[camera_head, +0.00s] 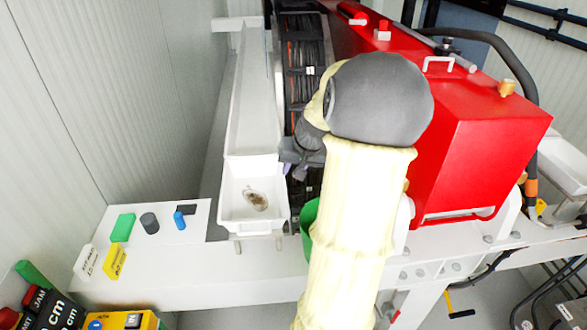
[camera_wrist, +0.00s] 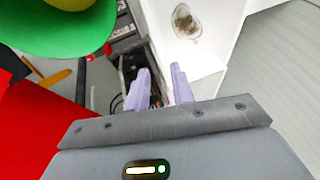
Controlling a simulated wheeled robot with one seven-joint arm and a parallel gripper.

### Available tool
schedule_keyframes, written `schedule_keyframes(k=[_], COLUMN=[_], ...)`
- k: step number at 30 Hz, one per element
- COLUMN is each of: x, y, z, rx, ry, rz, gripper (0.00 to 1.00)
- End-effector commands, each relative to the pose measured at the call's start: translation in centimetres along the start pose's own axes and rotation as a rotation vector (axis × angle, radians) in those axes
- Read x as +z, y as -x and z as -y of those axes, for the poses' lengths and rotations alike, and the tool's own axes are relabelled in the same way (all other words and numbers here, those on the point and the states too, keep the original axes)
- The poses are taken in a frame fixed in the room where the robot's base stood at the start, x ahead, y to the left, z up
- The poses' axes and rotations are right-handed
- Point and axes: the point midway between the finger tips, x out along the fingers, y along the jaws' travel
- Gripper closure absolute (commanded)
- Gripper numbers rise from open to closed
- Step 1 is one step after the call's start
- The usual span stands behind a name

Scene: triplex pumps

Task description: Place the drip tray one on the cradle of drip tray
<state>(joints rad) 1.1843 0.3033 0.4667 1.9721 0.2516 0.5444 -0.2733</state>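A white rectangular drip tray (camera_head: 233,207) with a brown stain on its floor sits at the end of a long white trough (camera_head: 252,110), left of my arm in the head view. In the wrist view the stained tray (camera_wrist: 205,55) is at top centre-right. My gripper (camera_head: 299,165) is by the tray's right side, partly hidden by my arm. In the wrist view my gripper's (camera_wrist: 160,85) two purple fingers stand apart, beside the tray's near edge. I cannot tell whether the tray's rim lies between them. I cannot make out a separate cradle.
A red pump housing (camera_head: 490,140) stands right of my arm. A white shelf (camera_head: 180,228) at left holds small blocks. Ribbed walls stand at left.

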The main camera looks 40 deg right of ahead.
Motion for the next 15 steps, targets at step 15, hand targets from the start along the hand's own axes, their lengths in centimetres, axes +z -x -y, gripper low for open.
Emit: schedule_keyframes(k=[15], x=[1.7], y=[-0.8], z=[2.7], rx=[0.006], ry=[0.056], rz=[0.031], gripper=[0.76])
